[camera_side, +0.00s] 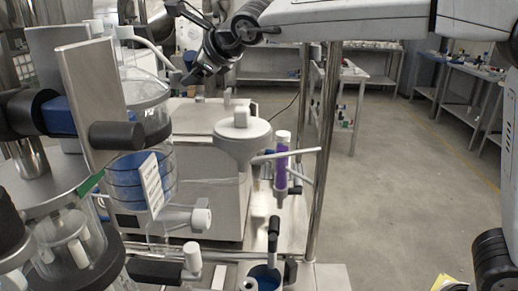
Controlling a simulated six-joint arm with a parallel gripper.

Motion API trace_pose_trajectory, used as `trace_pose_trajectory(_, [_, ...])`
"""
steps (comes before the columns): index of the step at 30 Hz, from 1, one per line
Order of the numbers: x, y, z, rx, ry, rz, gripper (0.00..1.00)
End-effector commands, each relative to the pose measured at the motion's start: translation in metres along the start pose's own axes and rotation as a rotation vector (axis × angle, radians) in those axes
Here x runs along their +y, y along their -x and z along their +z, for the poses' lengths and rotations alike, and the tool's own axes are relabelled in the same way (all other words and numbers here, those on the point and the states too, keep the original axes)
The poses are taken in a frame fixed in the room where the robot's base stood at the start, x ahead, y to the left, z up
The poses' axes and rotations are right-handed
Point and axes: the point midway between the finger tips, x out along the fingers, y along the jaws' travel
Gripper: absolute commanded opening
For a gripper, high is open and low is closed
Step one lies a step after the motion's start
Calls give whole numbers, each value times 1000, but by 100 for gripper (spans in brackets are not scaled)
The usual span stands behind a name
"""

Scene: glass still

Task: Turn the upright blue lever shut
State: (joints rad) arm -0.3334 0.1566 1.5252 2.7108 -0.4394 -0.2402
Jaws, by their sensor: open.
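An upright violet-blue piece (281,172) with a white top stands right of centre, in front of the steel post. It is the only upright bluish handle-like part I see, but I cannot tell for sure that it is the lever. A white rod (300,152) crosses close to it. My gripper (192,77) is at the upper middle, pointing down and left. It is open, with nothing seen between its fingers. It is above and well to the left of the violet-blue piece, apart from it.
A steel post (324,150) rises at the right. A small vessel with blue contents (265,279) is at the bottom. Open floor lies right.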

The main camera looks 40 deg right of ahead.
Motion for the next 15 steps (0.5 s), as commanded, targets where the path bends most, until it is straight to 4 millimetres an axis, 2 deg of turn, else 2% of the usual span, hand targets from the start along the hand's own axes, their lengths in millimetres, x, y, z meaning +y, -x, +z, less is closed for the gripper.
trace_pose_trajectory(8, [0, 16, 1, -2, 0, -1, 79])
trace_pose_trajectory(15, [0, 42, 1, -2, 0, 0, 79])
